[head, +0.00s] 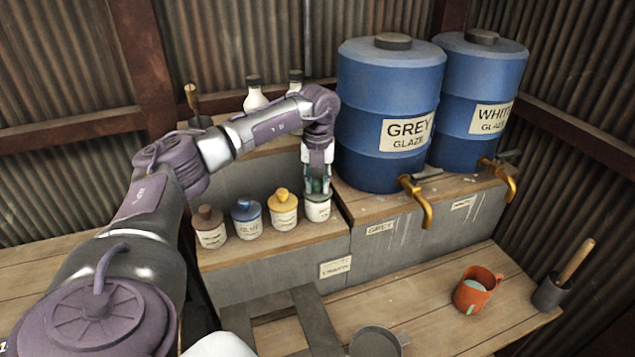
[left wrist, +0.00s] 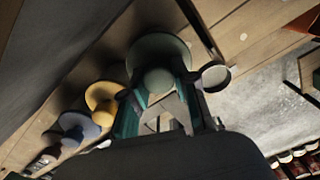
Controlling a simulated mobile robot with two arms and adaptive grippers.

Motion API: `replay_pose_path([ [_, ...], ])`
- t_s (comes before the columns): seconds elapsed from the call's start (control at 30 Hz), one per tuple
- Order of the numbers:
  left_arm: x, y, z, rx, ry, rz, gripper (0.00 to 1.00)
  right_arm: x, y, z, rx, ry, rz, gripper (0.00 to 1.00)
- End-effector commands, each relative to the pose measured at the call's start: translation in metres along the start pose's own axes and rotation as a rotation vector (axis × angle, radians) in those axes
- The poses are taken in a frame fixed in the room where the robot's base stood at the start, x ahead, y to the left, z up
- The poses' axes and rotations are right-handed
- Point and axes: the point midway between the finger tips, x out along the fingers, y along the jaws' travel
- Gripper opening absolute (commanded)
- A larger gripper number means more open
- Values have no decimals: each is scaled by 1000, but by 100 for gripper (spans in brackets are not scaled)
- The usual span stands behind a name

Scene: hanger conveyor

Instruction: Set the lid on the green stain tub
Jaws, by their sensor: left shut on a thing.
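The tub at the right end of a row of stain tubs (head: 317,209) is pale, with a label on its front. My left gripper (head: 317,187) is directly over it, pointing down. In the left wrist view its fingers (left wrist: 162,112) are shut around the round knob of a grey-green lid (left wrist: 158,48). The lid is at the tub's mouth, mostly hidden by the fingers in the head view. I cannot tell whether it rests on the rim or is slightly above it. My right gripper is not in view.
Yellow-lidded (head: 283,211), blue-lidded (head: 246,219) and brown-lidded (head: 209,228) tubs stand left of it. The grey glaze barrel (head: 388,110) is close on the right, with a brass tap (head: 416,197). White bottles (head: 255,96) stand behind. An orange mug (head: 477,291) is on the lower bench.

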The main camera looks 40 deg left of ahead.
Motion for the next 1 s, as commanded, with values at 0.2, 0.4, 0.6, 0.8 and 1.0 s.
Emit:
replay_pose_path([
  [0.2, 3, 0, 0, 0, 0, 0, 5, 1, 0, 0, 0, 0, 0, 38],
  [0.4, 4, 0, 0, 0, 0, 0, 5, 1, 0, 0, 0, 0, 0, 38],
  [0.6, 4, 0, 0, 0, 0, 0, 5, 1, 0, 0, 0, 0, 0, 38],
  [0.8, 4, 0, 0, 0, 0, 0, 5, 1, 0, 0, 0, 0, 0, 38],
  [1.0, 5, 0, 0, 0, 0, 0, 41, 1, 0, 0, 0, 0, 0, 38],
])
